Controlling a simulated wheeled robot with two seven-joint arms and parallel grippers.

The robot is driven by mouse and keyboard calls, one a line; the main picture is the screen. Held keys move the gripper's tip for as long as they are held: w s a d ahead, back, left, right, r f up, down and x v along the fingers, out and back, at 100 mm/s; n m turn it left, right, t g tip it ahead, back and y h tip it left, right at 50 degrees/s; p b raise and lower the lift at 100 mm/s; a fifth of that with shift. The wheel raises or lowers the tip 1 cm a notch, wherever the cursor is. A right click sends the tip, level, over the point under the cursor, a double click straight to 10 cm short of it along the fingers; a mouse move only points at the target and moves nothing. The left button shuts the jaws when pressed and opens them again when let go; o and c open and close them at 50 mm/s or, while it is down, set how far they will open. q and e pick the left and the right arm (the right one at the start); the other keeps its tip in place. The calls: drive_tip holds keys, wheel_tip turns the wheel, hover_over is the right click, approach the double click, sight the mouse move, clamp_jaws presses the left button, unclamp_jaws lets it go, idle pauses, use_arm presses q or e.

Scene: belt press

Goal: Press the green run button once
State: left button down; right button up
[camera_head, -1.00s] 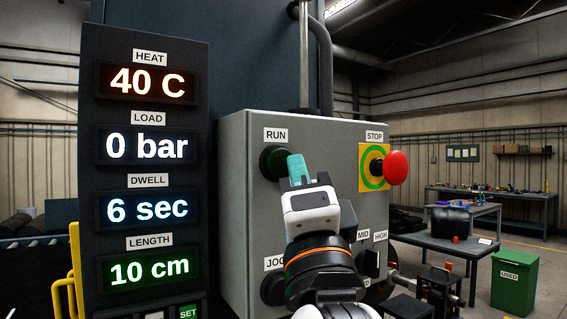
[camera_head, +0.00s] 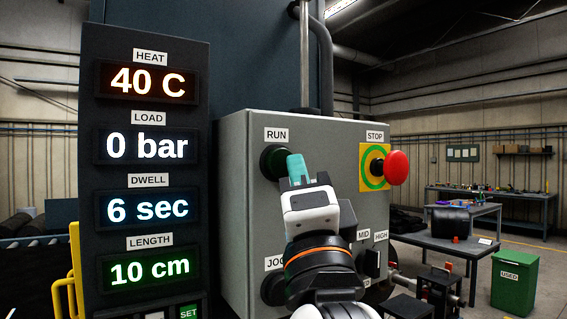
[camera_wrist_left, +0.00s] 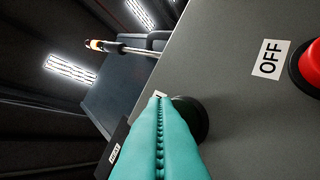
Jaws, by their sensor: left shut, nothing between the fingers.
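The green run button (camera_head: 272,162) is a dark green round button under the RUN label on the grey control box (camera_head: 240,215). My left gripper (camera_head: 297,166) is shut and empty, its teal fingertips in front of the button's right side. In the left wrist view the closed teal fingers (camera_wrist_left: 165,125) overlap the dark round button collar (camera_wrist_left: 193,118) and hide most of it. I cannot tell whether the fingertips touch the button. My right gripper is not in view.
A red stop button (camera_head: 396,168) on a yellow plate sits right of the run button. A jog knob (camera_head: 272,288) and a MID/HIGH switch (camera_head: 371,263) are below. A display panel (camera_head: 150,180) stands left. A green bin (camera_head: 514,283) and tables are at right.

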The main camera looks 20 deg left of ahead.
use_arm(q)
drive_tip(key=shift+a, duration=0.1)
drive_tip(key=shift+w+a, duration=0.25)
drive_tip(key=shift+w+a, duration=0.3)
drive_tip(key=shift+a, duration=0.1)
idle(0.9)
idle(0.4)
drive_tip(key=shift+s+d+b, duration=0.3)
drive_tip(key=shift+s+d, duration=0.25)
drive_tip(key=shift+d, duration=0.15)
